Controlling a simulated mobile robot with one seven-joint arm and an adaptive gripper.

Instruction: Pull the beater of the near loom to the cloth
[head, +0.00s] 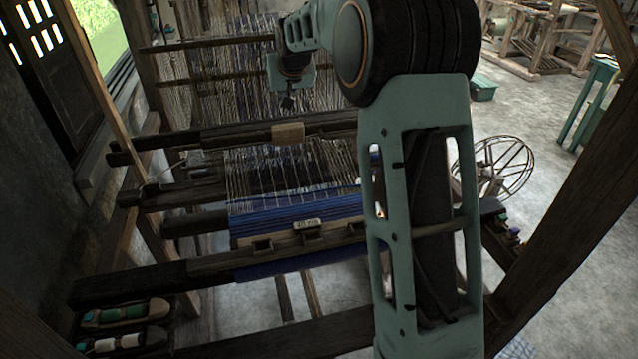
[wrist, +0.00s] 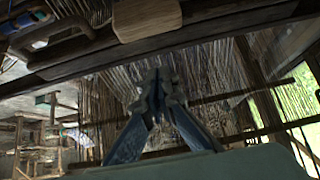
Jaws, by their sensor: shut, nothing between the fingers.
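The near loom's beater (head: 225,138) is a dark wooden bar with a pale block (head: 288,132) at its middle. It lies across the warp threads in the head view, apart from the blue cloth (head: 295,216) nearer the front. My gripper (head: 287,103) is beyond the bar, just above the pale block in the picture. In the wrist view my gripper (wrist: 158,76) is shut and empty, its fingertips pointing toward the beater (wrist: 225,28) and pale block (wrist: 147,18). A gap shows between the fingertips and the block. My arm hides the beater's right end in the head view.
A front beam (head: 180,273) carries a small pale-topped piece (head: 306,225). Shuttles with green and white yarn (head: 125,313) lie at lower left. A spoked wheel (head: 503,165) stands right. Thick posts (head: 590,225) frame the right side. Warp threads (head: 225,90) hang behind my gripper.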

